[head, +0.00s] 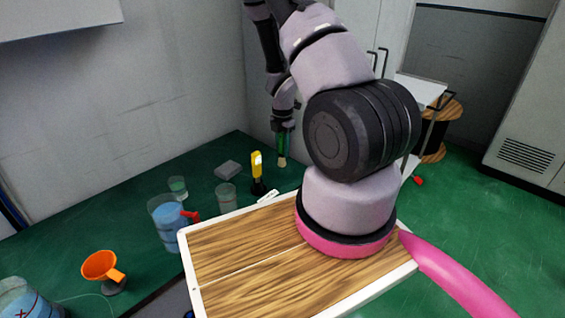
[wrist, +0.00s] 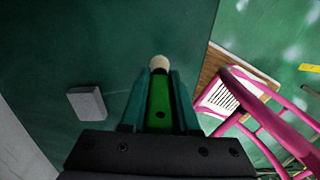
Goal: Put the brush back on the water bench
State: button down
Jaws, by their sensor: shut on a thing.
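My gripper (head: 283,138) is shut on the brush, fingers pointing down, over the back right part of the green water bench (head: 130,205). The brush (head: 282,152) has a green handle and a pale tan tip that points down. In the wrist view the brush (wrist: 160,98) lies between the two teal fingers of my gripper (wrist: 161,95), its pale round tip beyond them. The green surface shows behind it. The brush appears apart from the bench top; the exact height cannot be told.
A grey block (head: 228,170) lies on the bench, also in the wrist view (wrist: 87,103). A yellow-handled tool (head: 257,164), a beaker (head: 226,198), a small glass (head: 178,187), a blue-filled jug (head: 172,222) and an orange funnel (head: 101,266) stand nearby. Walls border the bench behind.

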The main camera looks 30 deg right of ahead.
aim_at(283, 159)
jog(key=shift+f, duration=2.35)
jog(key=c, duration=0.7)
grip_release()
jog(key=shift+o, duration=0.2)
